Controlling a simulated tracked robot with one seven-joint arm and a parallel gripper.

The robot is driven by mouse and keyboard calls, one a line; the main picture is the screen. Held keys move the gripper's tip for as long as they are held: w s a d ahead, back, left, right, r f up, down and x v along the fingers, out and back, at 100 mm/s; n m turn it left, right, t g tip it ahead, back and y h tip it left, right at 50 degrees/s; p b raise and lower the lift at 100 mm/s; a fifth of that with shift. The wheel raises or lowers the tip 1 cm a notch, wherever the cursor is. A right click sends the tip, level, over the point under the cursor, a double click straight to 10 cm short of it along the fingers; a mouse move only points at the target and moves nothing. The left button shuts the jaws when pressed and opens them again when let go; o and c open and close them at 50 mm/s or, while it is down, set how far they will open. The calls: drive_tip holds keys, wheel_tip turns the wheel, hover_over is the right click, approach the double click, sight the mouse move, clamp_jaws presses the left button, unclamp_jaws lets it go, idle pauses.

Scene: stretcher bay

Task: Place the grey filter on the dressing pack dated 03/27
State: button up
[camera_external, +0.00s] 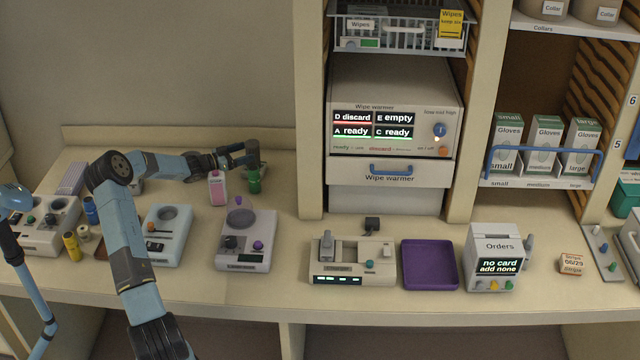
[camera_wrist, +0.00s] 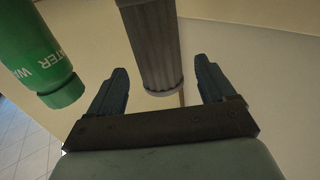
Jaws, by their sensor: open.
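The grey filter (camera_wrist: 153,45), a ribbed grey cylinder, shows in the wrist view between the two fingers of my open gripper (camera_wrist: 162,68). No clear contact with either finger shows. In the external view my gripper (camera_external: 243,155) is at the back of the counter, left of the cabinet post, and the filter is hard to make out there. A small pack (camera_external: 571,264) at the right of the counter carries a date that looks like 06/29. I cannot make out a pack dated 03/27.
A green water bottle (camera_wrist: 40,55) is close left of the filter in the wrist view. A pink bottle (camera_external: 217,188) stands nearby. A purple tray (camera_external: 430,285) looks empty, between a white device (camera_external: 352,262) and the Orders box (camera_external: 494,245).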

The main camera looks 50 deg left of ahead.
drive_tip(key=v, duration=0.9)
drive_tip(key=shift+s, duration=0.3)
